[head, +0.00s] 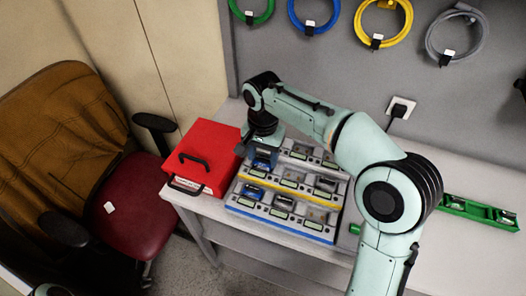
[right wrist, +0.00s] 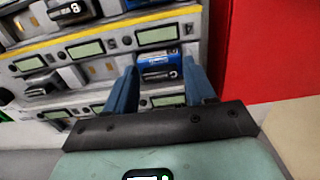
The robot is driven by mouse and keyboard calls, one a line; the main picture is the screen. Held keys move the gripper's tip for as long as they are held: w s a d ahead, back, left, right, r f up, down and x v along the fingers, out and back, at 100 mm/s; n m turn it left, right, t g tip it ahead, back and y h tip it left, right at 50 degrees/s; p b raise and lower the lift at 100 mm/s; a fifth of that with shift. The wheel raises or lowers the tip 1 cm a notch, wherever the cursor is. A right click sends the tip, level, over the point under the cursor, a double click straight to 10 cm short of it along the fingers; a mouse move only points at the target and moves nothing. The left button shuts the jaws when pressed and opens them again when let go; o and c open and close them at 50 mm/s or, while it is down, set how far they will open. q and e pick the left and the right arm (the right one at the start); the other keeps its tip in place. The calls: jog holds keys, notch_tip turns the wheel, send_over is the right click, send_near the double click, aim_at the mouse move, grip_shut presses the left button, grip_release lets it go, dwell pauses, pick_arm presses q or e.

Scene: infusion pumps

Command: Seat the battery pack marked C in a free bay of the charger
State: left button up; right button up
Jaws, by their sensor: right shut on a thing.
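The battery pack marked C (right wrist: 160,66) is blue with a dark part and a white letter, and sits between my right fingers. My right gripper (right wrist: 161,88) is shut on it, and in the head view it (head: 264,153) is at the far left end of the charger. The charger (head: 238,205) has stepped rows with blue and yellow edges, small displays and several dark packs in bays. Some bays look empty in the right wrist view, beside the displays (right wrist: 86,49). I cannot tell whether pack C is in a bay or just above it. My left gripper is out of view.
A red case (head: 205,155) with black handles stands close left of the charger. A green rail-like object (head: 478,211) lies on the table at right. Coloured cables (head: 381,22) hang on the wall behind. A chair (head: 130,205) stands left of the table.

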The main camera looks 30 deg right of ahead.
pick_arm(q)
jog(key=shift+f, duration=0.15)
pick_arm(e)
jog(key=shift+f, duration=0.45)
dwell(0.4)
jog(key=o, duration=1.2)
jog(key=shift+r, duration=0.1)
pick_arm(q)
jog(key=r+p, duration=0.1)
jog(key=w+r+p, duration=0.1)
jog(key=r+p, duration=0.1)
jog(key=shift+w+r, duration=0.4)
pick_arm(e)
notch_tip(320, 180, up, 13)
jog(key=shift+r, duration=0.15)
